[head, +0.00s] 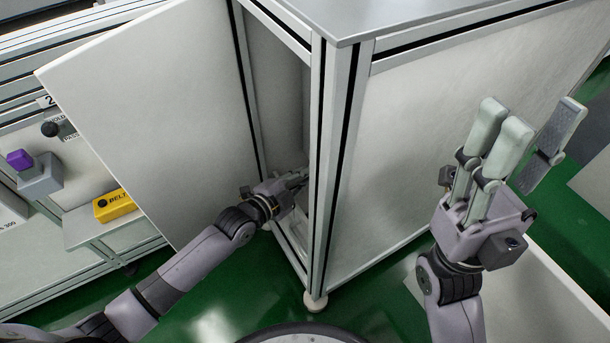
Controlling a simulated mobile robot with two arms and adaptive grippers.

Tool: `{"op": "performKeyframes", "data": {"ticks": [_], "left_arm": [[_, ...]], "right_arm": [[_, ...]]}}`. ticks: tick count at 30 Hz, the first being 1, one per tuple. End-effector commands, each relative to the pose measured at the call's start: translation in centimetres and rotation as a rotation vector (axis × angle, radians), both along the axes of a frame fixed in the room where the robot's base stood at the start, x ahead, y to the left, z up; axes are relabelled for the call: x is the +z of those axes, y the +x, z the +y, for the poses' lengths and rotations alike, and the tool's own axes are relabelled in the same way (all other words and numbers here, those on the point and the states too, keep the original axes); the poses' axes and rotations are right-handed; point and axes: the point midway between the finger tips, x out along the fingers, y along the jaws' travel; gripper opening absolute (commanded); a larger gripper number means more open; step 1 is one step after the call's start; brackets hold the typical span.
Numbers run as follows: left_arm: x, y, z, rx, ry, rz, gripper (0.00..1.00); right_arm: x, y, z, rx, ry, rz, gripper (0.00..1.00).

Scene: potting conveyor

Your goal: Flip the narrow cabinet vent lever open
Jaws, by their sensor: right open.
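The narrow cabinet (343,160) is a pale metal-framed unit with a grey top. Its white door (150,110) stands swung open to the left, leaving a tall, dark, narrow opening. My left gripper (298,180) reaches into the lower part of this opening, with its fingers partly hidden by the front post. I cannot tell whether those fingers are open or shut, or whether they touch anything. I cannot make out the vent lever. My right gripper (535,118) is raised outside, in front of the cabinet's right side panel, with its fingers spread, open and empty.
The open door's edge is close to my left arm. Green floor (235,285) shows below, with a white surface (545,290) at the lower right.

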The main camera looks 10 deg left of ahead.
Motion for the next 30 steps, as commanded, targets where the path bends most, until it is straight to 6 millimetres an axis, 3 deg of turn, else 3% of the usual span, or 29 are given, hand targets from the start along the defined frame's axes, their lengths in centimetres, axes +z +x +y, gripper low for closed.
{"op": "performKeyframes", "data": {"ticks": [9, 20, 30], "left_arm": [[-0.1, 0.0, 0.0, 0.000, 0.001, 0.002, 0.33], [0.1, -0.4, 0.3, 0.000, 0.002, 0.000, 0.33], [1.3, -5.6, 3.9, -0.001, 0.004, 0.003, 0.33]], "right_arm": [[0.0, 0.0, 0.0, 0.000, 0.000, 0.000, 0.43], [0.0, 0.0, 0.0, -0.001, 0.001, 0.000, 0.43], [0.0, 0.0, 0.0, 0.000, 0.001, 0.000, 0.43]]}}
